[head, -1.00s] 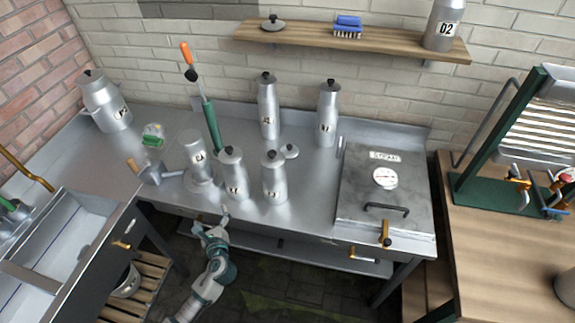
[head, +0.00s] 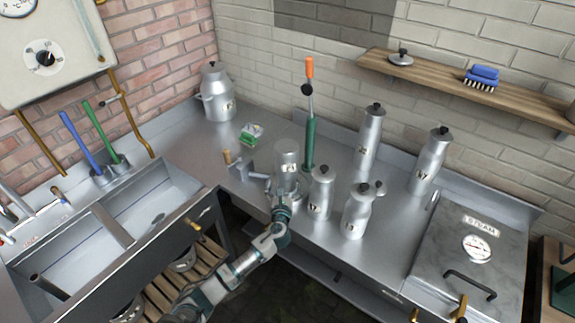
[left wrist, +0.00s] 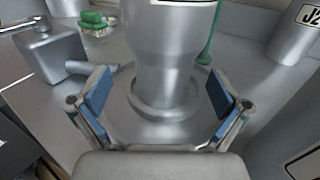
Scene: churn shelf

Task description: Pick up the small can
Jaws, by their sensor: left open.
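Several grey metal cans stand on the steel counter; I cannot tell which one is called the small can. Two shorter lidded cans (head: 320,192) (head: 357,213) stand near the front edge, and two taller ones (head: 369,138) (head: 428,162) stand behind. A lidless, labelled metal vessel (head: 287,160) stands upright on a round base, left of the shorter cans. My left gripper (head: 282,203) is open in front of it. In the left wrist view, the open fingers (left wrist: 158,103) flank the vessel's narrow lower part (left wrist: 165,75), with gaps on both sides. My right gripper is out of view.
A metal block with a handle (head: 240,168) sits left of the vessel, and a green-handled brush (head: 251,131) lies behind it. A green pump with an orange grip (head: 311,135) rises behind. A sink (head: 135,215) is at left, a steam box (head: 475,250) at right.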

